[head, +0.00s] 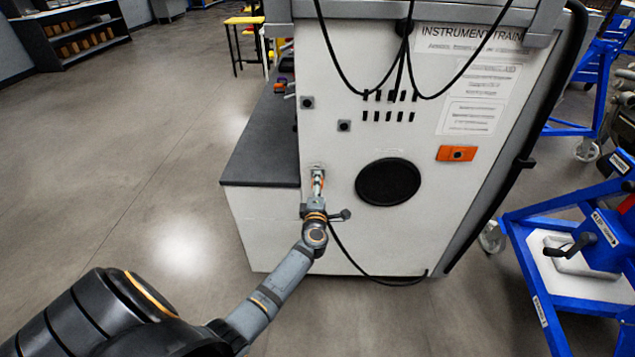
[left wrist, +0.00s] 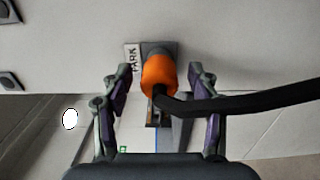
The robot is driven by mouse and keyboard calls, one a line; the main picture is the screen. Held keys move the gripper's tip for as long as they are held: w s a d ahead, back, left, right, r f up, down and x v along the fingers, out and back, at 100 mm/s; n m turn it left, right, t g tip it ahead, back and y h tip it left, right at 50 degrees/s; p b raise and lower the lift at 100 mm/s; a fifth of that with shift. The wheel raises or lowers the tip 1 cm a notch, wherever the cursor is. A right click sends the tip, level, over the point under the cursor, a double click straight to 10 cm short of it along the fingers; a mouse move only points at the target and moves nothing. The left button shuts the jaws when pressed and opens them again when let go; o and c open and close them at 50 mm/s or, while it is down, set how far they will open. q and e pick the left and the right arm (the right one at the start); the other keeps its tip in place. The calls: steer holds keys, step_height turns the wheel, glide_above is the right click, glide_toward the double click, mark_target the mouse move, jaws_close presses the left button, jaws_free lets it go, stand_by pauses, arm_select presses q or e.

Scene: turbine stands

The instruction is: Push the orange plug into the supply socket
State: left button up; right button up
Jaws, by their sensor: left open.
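The orange plug (left wrist: 158,74) sits at a small holder (left wrist: 134,57) marked PARK on the white cabinet face, in the left wrist view. A thick black cable (left wrist: 240,102) leaves the plug to the right. My left gripper (left wrist: 154,78) is open, one finger on each side of the plug, with gaps visible between fingers and plug. In the head view my left gripper (head: 317,182) is at the cabinet's lower left and mostly hides the plug. An orange plate with a dark opening (head: 457,153), perhaps the supply socket, is farther right. My right gripper is not in view.
The white cabinet (head: 345,225) has a round black disc (head: 388,182) between the holder and the orange plate. Black cables hang across its top. A dark-topped bench (head: 262,140) adjoins on the left. Blue stands (head: 530,240) are at right. The floor at left is clear.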

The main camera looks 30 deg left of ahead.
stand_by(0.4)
arm_select(q)
steer(key=shift+p, duration=0.35)
jaws_close()
stand_by(0.4)
